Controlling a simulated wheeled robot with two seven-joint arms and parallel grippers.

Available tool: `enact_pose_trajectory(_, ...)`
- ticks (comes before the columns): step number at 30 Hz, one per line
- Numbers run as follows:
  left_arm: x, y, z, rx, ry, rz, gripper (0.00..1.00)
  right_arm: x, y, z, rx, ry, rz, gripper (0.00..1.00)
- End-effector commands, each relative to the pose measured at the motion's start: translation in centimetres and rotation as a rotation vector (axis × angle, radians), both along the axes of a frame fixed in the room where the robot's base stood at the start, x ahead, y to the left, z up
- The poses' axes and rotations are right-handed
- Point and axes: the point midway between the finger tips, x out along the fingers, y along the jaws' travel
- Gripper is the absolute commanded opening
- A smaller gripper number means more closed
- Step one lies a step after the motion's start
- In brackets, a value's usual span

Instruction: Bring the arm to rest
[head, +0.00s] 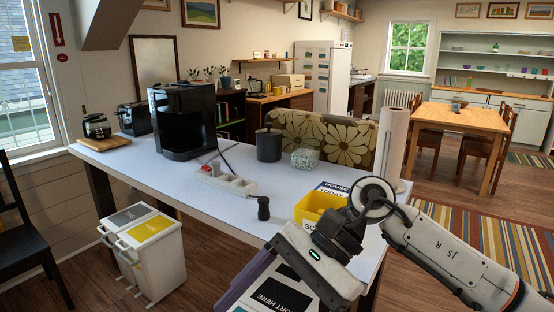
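My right arm (445,255) comes in from the lower right and bends over the right end of the white table (165,178). My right gripper (308,262) is at the lower middle, in front of the table's near edge, with a small green light on its housing. Its fingers cannot be made out, so I cannot tell whether it is open or shut or holds anything. My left arm and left gripper are not in view.
A yellow bin (312,207) and a paper towel roll (393,142) stand close to my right wrist. The table also bears a power strip (226,180), a dark canister (268,145) and a coffee machine (183,122). A container marked "SORT HERE" (282,290) is partly behind my gripper.

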Motion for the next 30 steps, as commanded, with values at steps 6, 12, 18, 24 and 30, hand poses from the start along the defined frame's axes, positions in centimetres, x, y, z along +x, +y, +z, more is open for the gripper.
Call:
enact_pose_trajectory(6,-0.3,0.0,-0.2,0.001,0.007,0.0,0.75,-2.4,6.2,3.8,0.451,0.678,-0.307,0.85)
enact_pose_trajectory(12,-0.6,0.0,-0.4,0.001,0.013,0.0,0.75,2.9,4.1,4.8,0.77,1.432,-0.641,0.85)
enact_pose_trajectory(18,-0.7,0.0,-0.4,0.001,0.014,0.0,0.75,8.7,-3.6,-4.2,1.024,2.239,-0.976,0.85)
enact_pose_trajectory(24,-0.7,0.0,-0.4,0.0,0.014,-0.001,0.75,7.4,-10.9,-17.5,-1.051,-2.497,1.059,0.85)
enact_pose_trajectory(30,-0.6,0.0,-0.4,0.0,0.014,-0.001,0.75,0.0,-16.3,-29.5,-0.826,-1.99,0.829,0.85)
